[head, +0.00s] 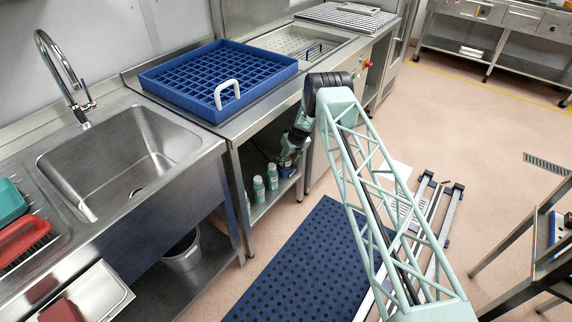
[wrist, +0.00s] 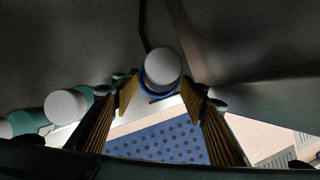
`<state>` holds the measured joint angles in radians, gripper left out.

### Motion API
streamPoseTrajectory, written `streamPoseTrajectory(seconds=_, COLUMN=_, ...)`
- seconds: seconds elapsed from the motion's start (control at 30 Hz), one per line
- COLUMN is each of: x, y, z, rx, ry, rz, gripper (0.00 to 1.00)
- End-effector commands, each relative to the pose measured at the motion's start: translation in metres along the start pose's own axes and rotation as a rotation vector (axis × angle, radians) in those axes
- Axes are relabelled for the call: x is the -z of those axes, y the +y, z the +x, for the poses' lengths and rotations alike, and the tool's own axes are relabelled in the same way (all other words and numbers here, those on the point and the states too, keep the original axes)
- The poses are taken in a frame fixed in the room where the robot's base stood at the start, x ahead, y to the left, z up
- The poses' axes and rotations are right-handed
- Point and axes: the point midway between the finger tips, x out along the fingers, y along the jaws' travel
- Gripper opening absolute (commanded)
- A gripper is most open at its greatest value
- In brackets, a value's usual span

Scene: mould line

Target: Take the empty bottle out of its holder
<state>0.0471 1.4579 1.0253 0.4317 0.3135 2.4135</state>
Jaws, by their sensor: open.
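My gripper (wrist: 160,92) is open, with one ribbed finger on each side of a bottle with a round white top (wrist: 162,66). A blue ring-shaped holder (wrist: 146,88) shows around this bottle, just below the white top. Both fingers look apart from the bottle. In the head view my gripper (head: 288,160) reaches in under the steel counter, above the lower shelf. The bottle between the fingers is largely hidden there. I cannot tell from the frames whether it is empty.
Green bottles with white caps stand on the lower shelf (head: 262,210), one (head: 258,189) and another (head: 272,177) left of my gripper. A similar bottle (wrist: 66,106) is close to the left finger. The counter edge (head: 262,126) is overhead. A blue dotted mat (head: 310,265) lies on the floor.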

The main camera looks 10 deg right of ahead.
Motion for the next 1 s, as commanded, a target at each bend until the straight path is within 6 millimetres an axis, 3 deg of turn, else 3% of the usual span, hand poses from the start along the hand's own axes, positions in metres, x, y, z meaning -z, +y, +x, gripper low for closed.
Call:
streamPoseTrajectory(seconds=0.37, x=0.000, y=0.000, z=0.005, rx=0.000, ry=0.000, rz=0.000, gripper=0.40)
streamPoseTrajectory(seconds=0.8, x=-0.001, y=0.001, z=0.044, rx=-0.001, ry=0.000, rz=-0.001, gripper=0.40)
streamPoseTrajectory(seconds=1.0, x=-0.002, y=0.001, z=0.051, rx=0.000, ry=-0.001, rz=0.000, gripper=0.40)
